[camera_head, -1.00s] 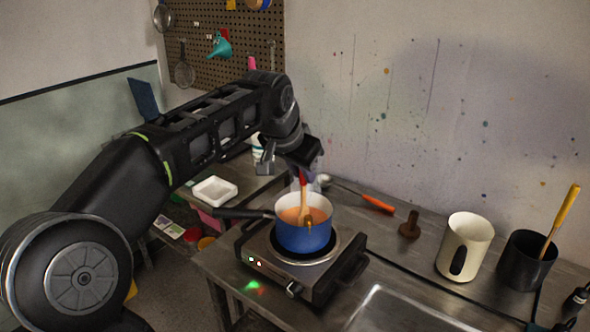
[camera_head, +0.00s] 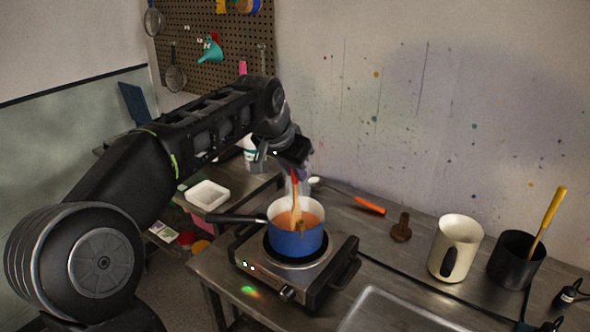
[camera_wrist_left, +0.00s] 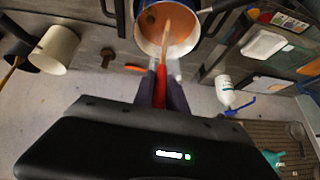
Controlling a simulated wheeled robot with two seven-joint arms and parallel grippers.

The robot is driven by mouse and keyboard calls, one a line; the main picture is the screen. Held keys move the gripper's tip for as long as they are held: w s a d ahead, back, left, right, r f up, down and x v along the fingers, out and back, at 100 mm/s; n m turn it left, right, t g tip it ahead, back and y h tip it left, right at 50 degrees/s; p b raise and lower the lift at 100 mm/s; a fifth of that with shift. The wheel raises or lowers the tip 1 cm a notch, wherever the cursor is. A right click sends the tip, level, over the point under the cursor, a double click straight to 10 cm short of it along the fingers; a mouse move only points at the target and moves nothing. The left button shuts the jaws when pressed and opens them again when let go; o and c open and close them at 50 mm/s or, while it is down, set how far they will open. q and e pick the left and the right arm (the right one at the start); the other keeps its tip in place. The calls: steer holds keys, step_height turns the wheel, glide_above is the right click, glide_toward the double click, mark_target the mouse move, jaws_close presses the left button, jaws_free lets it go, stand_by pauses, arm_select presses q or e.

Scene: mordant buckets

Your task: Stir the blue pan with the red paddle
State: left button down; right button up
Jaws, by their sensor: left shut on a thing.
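The blue pan (camera_head: 296,242) sits on the hot plate (camera_head: 290,268), with orange liquid in it and its dark handle pointing left. It also shows from above in the left wrist view (camera_wrist_left: 150,46). The red paddle (camera_head: 295,180) has a red grip and a wooden lower part that dips into the liquid. My left gripper (camera_wrist_left: 161,92) is shut on the red grip (camera_wrist_left: 161,84), above the pan. In the head view, the left gripper (camera_head: 297,172) hides the top of the paddle. The paddle's submerged end is hidden by the liquid. My right gripper is not in view.
A cream mug-like pot (camera_head: 455,246) and a black pot (camera_head: 516,262) with a yellow-handled tool stand to the right. An orange-handled tool (camera_head: 368,205) and a brown knob-shaped object (camera_head: 401,228) lie behind the hot plate. A white tray (camera_head: 207,194) is at left.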

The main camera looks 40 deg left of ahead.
arm_select(q)
steer(key=r+p, duration=0.1)
steer(key=r, duration=0.1)
steer(key=r+p, duration=0.2)
steer(key=s+r+p, duration=0.1)
steer(key=r, duration=0.1)
steer(key=shift+d+r, duration=0.3)
steer(key=shift+r, duration=0.05)
steer(key=shift+s+d+r+p, duration=0.15)
steer(key=shift+r+p, duration=0.25)
steer(key=shift+r, duration=0.25)
steer(key=shift+s+d+r+p, duration=0.1)
steer(key=shift+r+p, duration=0.3)
steer(key=shift+r, duration=0.2)
steer(key=shift+a, duration=0.1)
